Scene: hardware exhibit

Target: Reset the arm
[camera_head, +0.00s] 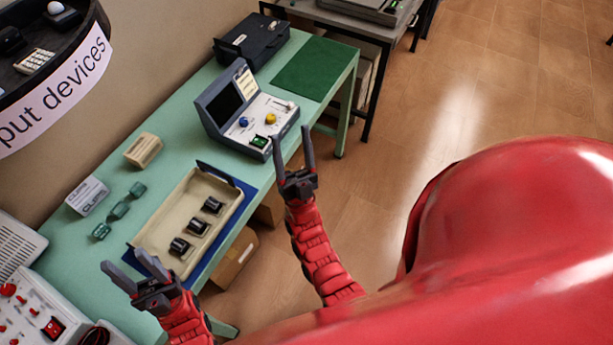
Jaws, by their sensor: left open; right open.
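My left gripper (136,270) is open and empty, at the near end of the green table (168,170), by the lower left of the cream tray. My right gripper (292,150) is open and empty, with its fingers pointing up in the picture. It shows just in front of the grey console (246,106); I cannot tell whether it is over the table edge or the floor. Both red arms reach in from the bottom of the picture. Neither gripper appears to touch anything.
The cream tray (228,207) holds several black parts (197,226). Small green pieces (119,210), a label card (87,196) and a beige box (143,150) lie behind it. A control panel (30,315) stands lower left. Cardboard boxes (235,259) sit below the table. Floor at right is clear.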

